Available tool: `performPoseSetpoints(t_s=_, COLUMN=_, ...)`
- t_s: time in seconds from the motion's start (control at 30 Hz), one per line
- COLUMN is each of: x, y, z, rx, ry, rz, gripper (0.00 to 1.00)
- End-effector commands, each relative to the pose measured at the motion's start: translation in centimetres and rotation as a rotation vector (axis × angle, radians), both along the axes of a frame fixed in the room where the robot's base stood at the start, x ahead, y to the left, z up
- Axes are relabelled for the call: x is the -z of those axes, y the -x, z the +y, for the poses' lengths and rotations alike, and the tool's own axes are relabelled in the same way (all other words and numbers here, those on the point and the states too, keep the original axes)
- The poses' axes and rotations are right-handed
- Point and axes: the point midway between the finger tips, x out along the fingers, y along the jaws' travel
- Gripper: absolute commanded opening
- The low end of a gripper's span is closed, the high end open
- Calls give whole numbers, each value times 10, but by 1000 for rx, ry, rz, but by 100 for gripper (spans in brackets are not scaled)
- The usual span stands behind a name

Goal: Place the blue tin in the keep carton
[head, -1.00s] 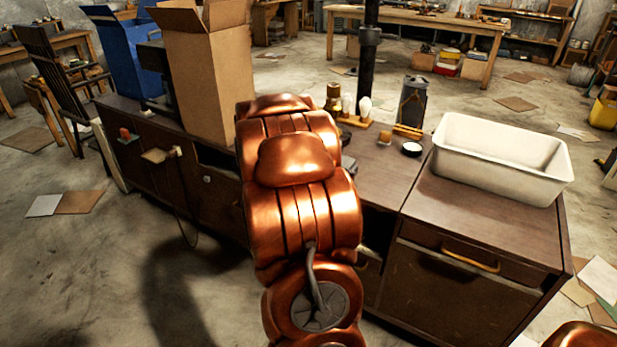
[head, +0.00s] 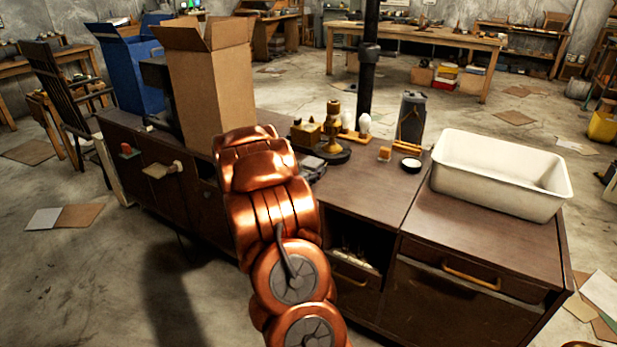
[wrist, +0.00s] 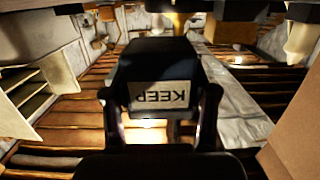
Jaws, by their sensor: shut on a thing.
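My gripper (wrist: 160,120) is shut on a dark, boxy thing (wrist: 158,62) with a pale label reading KEEP, which appears upside down. It looks nearly black, so I cannot tell if it is the blue tin. In the head view my arm hides the gripper and the held thing. A tall open brown carton (head: 213,95) stands on the cabinet just beyond my arm, and a brown wall (wrist: 295,125) shows at the right of the wrist view. A blue open carton (head: 128,70) stands behind it to the left. I see no label on either carton in the head view.
A white tub (head: 500,183) stands on the cabinet's right end. A black post (head: 368,75) rises behind. Bare cabinet top lies before the tub.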

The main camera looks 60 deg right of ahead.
Motion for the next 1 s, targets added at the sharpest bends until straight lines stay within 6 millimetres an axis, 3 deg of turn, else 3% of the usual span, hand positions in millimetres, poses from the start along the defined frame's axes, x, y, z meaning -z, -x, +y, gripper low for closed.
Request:
performPoseSetpoints(t_s=0.27, x=4, y=-14, z=-5, rx=0, ry=-2, rz=0, gripper=18)
performPoseSetpoints(t_s=0.57, x=36, y=-13, z=-5, rx=1, ry=-2, rz=1, gripper=18)
performPoseSetpoints(t_s=0.97, x=40, y=-13, z=-4, rx=0, ry=-1, rz=0, gripper=18)
performPoseSetpoints(t_s=1.0, x=40, y=-13, z=-4, rx=0, ry=0, rz=-1, gripper=60)
